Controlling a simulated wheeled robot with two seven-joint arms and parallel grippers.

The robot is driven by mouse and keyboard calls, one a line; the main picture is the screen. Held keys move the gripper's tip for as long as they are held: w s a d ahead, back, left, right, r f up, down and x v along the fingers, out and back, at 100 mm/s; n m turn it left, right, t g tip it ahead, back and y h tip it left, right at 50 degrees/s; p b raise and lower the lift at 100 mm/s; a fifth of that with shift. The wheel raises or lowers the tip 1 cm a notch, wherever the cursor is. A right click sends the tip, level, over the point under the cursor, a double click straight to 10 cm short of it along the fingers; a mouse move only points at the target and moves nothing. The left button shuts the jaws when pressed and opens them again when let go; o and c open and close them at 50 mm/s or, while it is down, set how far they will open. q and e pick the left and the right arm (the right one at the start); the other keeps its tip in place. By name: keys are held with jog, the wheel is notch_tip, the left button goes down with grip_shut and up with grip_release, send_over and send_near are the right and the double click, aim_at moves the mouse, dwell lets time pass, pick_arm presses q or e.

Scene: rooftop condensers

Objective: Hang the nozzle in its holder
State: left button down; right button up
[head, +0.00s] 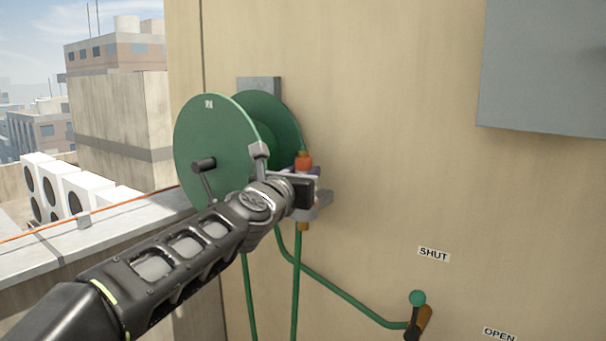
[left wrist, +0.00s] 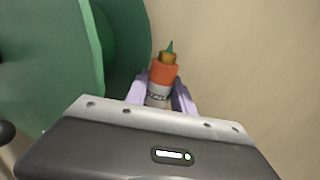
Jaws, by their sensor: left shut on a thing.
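The nozzle (head: 304,161), with an orange body, stands roughly upright beside the green hose reel. My left gripper (head: 303,176) is shut on it, with the wrist hiding part of it. In the left wrist view the nozzle (left wrist: 163,73) shows orange with a brass end and green tip, between the pale lilac fingers of my left gripper (left wrist: 158,97). A grey holder bracket (head: 325,198) on the wall lies just below and behind the gripper. I cannot tell whether the nozzle sits in it or only in front of it. My right gripper is not in view.
The hose reel (head: 215,140) with its black crank is close left of my gripper. A green hose (head: 297,275) hangs below. A valve lever (head: 417,318) stands lower right, between SHUT and OPEN labels. A grey box (head: 545,70) juts out upper right. The wall between is clear.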

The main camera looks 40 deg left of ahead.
pick_arm(q)
jog(key=c, duration=1)
grip_release()
jog(key=shift+s, duration=0.1)
jog(key=v, duration=0.7)
jog(key=shift+s+d, duration=0.2)
jog(key=shift+s, duration=0.1)
